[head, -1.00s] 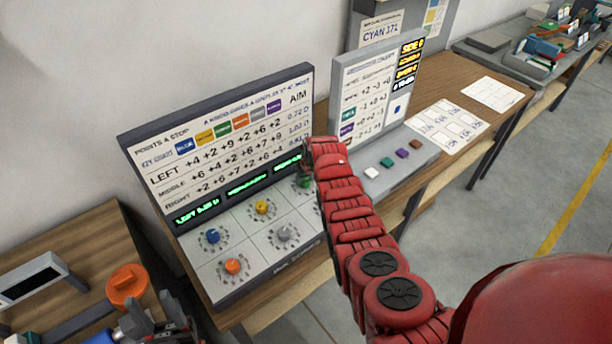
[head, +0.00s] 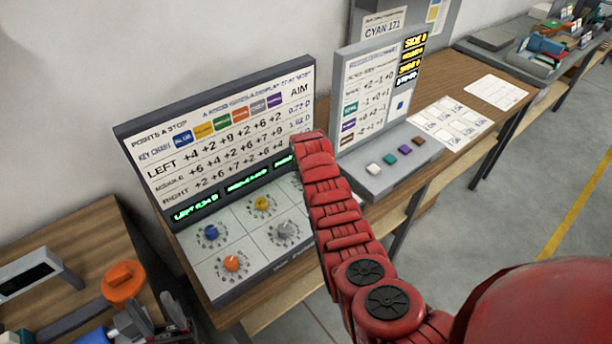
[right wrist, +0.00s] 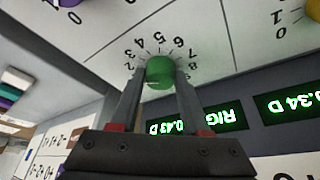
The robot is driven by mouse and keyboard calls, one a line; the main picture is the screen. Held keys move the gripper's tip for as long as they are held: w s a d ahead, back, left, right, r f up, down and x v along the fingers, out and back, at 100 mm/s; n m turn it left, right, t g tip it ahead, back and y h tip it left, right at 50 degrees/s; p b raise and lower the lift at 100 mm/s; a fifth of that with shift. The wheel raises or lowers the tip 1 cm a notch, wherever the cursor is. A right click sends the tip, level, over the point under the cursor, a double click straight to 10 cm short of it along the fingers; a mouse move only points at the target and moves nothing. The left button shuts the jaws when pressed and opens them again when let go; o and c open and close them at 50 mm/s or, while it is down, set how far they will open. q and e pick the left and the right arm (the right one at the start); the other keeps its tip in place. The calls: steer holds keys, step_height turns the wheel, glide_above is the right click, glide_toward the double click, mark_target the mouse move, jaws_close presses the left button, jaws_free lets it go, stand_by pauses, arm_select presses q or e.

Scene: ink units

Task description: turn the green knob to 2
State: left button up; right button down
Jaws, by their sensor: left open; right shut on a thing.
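The green knob (right wrist: 160,72) shows in the right wrist view, with printed dial numbers curving around its far side. My right gripper (right wrist: 160,88) has one finger on each side of the knob and is shut on it. A small pale mark shows on the knob's near face; which number it points to I cannot tell. In the head view my red right arm hides the knob and the right gripper. My left gripper (head: 150,325) is open and empty at the bottom left, away from the panel.
The sloped panel (head: 205,262) also carries a blue knob (head: 211,232), a yellow knob (head: 262,203), an orange knob (head: 232,264) and a grey knob (head: 285,230) close by. A second console (head: 368,182) with coloured buttons stands to the right. An orange knob-like object (head: 123,280) is near my left gripper.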

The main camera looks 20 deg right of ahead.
steer(key=shift+c, duration=1.9)
jaws_free()
steer(key=p+v, duration=0.2)
steer(key=v, duration=1.5)
steer(key=shift+r, duration=0.25)
